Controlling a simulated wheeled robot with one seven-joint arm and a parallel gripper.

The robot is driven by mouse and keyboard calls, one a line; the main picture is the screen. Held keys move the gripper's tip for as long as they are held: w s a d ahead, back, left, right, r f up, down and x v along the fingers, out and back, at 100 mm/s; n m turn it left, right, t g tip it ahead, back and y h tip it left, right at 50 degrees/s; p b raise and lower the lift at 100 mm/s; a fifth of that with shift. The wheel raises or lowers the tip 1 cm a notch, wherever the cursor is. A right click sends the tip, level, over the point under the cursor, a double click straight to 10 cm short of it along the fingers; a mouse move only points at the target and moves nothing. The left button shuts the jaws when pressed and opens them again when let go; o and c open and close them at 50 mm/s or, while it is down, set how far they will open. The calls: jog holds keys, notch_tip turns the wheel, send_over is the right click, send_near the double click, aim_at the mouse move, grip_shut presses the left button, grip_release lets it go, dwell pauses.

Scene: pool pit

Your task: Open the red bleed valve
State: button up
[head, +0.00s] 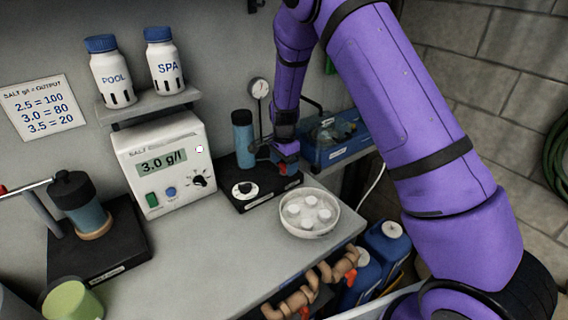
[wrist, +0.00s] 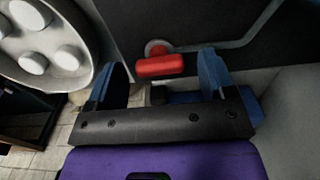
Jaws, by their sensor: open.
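The red bleed valve (wrist: 160,65) shows in the wrist view as a short red bar handle on a round grey fitting, with a grey pipe running off to the right. My gripper (wrist: 163,74) is open, with its two blue fingers to the left and right of the handle. The handle appears between or just beyond the fingertips; I cannot tell the depth or whether they touch. In the head view my gripper (head: 282,152) is low over the black base (head: 266,190) beside the blue cylinder (head: 243,138). Only small red parts (head: 283,168) show there.
A round dish of white tablets (head: 325,228) stands close in front. A gauge (head: 259,88) rises behind, and a blue tray (head: 332,150) sits to the right. The salt meter box (head: 150,182) is to the left.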

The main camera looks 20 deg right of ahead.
jog(key=shift+f, duration=0.1)
jog(key=c, duration=0.9)
jog(key=shift+c, duration=0.2)
jog(key=shift+n, duration=0.4)
jog(key=n, duration=0.3)
jog(key=shift+n, duration=0.4)
jog(key=n, duration=0.4)
jog(key=shift+n, duration=0.3)
jog(key=n, duration=0.8)
jog(key=shift+n, duration=0.3)
